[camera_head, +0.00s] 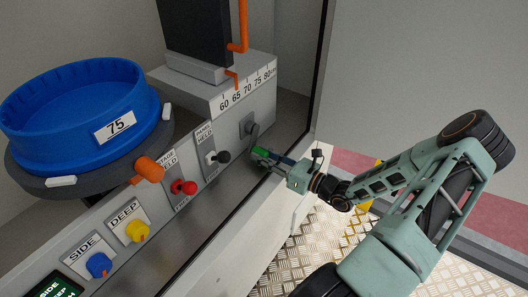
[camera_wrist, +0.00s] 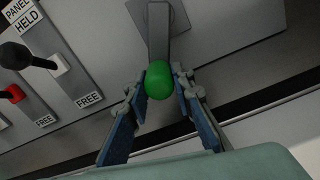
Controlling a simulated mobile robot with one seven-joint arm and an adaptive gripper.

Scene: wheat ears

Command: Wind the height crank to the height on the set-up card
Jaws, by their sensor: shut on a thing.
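The height crank (camera_head: 250,128) is a grey arm on the front panel with a green knob (camera_wrist: 159,79) at its end. My gripper (camera_head: 272,157) is shut on the green knob, one blue-padded finger on each side in the wrist view. The crank arm runs upward from the knob to its plate there. The height scale (camera_head: 246,91) reads 60 to 80 cm, and the orange pointer (camera_head: 236,82) stands near 65. I cannot make out a separate set-up card. A small dark screen (camera_head: 58,289) with green text is cut off at the lower left.
A blue tub (camera_head: 70,95) labelled 75 sits on a grey turntable with an orange knob (camera_head: 150,169). Left of the crank are a black-knobbed lever (camera_head: 222,157), a red-knobbed lever (camera_head: 185,187), a yellow knob (camera_head: 137,231) and a blue knob (camera_head: 98,265). A dark post (camera_head: 197,28) stands behind.

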